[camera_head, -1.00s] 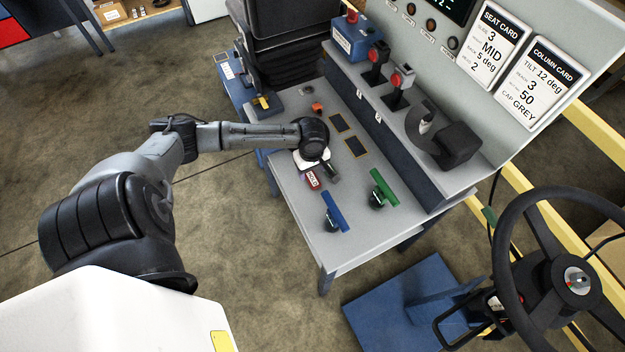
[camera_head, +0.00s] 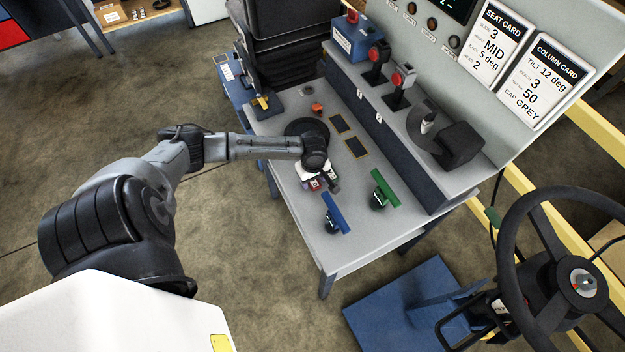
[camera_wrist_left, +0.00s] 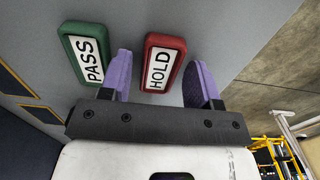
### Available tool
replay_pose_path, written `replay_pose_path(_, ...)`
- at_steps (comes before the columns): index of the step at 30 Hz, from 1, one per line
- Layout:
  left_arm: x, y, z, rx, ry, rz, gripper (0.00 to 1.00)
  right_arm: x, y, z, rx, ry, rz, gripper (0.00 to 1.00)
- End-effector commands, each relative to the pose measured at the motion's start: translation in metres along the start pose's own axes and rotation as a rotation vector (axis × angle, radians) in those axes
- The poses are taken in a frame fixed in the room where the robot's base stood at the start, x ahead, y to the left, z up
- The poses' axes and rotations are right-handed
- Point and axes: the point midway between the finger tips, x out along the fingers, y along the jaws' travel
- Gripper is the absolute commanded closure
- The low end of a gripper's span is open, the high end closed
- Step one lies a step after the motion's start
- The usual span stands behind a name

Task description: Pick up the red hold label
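The red hold label (camera_wrist_left: 165,62), with HOLD on a white face, lies on the grey tabletop in the left wrist view. In the head view it is mostly hidden, with a bit of red (camera_head: 314,185) showing at my left gripper (camera_head: 320,182). In the wrist view my left gripper (camera_wrist_left: 160,68) is open. Its two purple fingers stand either side of the hold label, with a gap on each side. A green PASS label (camera_wrist_left: 85,53) lies just left of the left finger. My right gripper is not in view.
A blue-barred item (camera_head: 336,212) and a green-barred item (camera_head: 384,188) stand on the table near the gripper. A black disc (camera_head: 300,129) lies behind it. A raised console with red-topped levers (camera_head: 398,80) borders the right side. The table's front corner is clear.

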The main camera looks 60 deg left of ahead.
Motion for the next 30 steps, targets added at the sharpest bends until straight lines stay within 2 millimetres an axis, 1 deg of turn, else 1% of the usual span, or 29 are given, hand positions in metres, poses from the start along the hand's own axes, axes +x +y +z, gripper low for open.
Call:
replay_pose_path(1,0.0,0.0,0.0,0.0,0.0,0.0,0.48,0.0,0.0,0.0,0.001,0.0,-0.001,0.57)
replay_pose_path(2,0.0,0.0,0.0,0.0,0.0,0.0,0.51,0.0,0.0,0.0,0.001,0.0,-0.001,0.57)
replay_pose_path(13,0.0,0.0,0.0,0.0,0.0,0.0,0.86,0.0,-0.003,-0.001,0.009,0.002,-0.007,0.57)
replay_pose_path(19,0.0,0.0,0.0,0.0,0.0,0.0,0.86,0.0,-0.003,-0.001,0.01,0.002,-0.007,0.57)
replay_pose_path(23,-0.004,0.0,0.0,0.0,0.0,0.0,0.86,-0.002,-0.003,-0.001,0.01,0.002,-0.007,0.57)
replay_pose_path(26,-0.012,0.0,0.0,0.0,0.0,0.001,0.86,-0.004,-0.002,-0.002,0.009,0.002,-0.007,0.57)
replay_pose_path(29,-0.025,0.001,0.0,0.001,0.0,0.002,0.86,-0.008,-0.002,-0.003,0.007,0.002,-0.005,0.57)
replay_pose_path(30,-0.032,0.001,0.0,0.002,0.0,0.002,0.86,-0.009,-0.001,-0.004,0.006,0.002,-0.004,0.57)
